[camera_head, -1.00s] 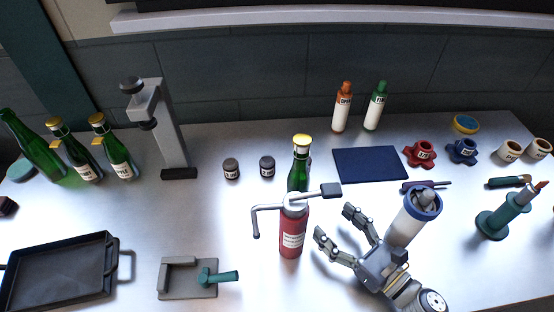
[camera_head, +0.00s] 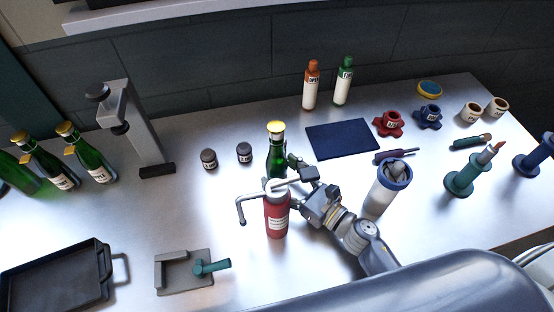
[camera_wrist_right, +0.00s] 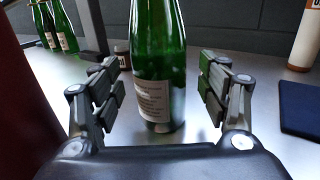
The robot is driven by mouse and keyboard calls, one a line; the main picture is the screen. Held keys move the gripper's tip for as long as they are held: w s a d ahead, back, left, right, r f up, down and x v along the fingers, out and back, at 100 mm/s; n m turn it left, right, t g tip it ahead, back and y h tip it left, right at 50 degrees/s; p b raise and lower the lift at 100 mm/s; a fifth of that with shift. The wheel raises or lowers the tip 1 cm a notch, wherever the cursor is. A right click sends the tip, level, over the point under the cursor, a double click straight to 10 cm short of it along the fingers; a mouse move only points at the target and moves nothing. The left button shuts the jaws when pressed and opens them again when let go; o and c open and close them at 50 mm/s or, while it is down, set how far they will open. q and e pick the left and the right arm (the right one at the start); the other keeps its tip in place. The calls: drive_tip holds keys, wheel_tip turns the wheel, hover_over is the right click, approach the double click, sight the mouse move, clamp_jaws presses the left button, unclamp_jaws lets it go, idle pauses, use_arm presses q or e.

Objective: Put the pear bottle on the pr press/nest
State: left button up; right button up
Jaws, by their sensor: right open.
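A green bottle with a gold cap (camera_head: 276,145) stands upright at mid-table, behind a red cylinder with a grey bent handle. Its label cannot be read, so I cannot tell whether it is the pear bottle. My right gripper (camera_head: 296,168) is open at its right side. In the right wrist view, the bottle (camera_wrist_right: 158,60) stands upright ahead between the two spread fingers, which do not visibly hold it. A grey press-like stand (camera_head: 133,125) with a dark base stands at the left. A low grey fixture with a teal handle (camera_head: 185,272) lies at the front left. My left gripper is out of view.
The red cylinder (camera_head: 277,215) stands close in front of the bottle. Several more green bottles (camera_head: 95,160) stand far left. Two dark jars (camera_head: 209,158) stand between press and bottle. A black tray (camera_head: 55,280) lies front left. A navy mat (camera_head: 342,139) lies right of the bottle.

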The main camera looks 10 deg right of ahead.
sight(285, 169)
drive_tip(key=shift+x, duration=1.25)
drive_tip(key=shift+s+d, duration=0.1)
drive_tip(key=c, duration=0.4)
clamp_jaws()
drive_tip(key=shift+r, duration=0.2)
drive_tip(key=shift+r, duration=0.6)
wheel_tip(285, 169, up, 2)
drive_tip(key=shift+r, duration=0.1)
drive_tip(key=b+v, duration=0.3)
drive_tip(key=v, duration=0.5)
drive_tip(key=b+v, duration=0.3)
drive_tip(key=v, duration=0.5)
drive_tip(key=shift+s+f, duration=0.15)
drive_tip(key=shift+f, duration=0.1)
drive_tip(key=shift+b+v, duration=0.3)
drive_tip(key=shift+v, duration=0.5)
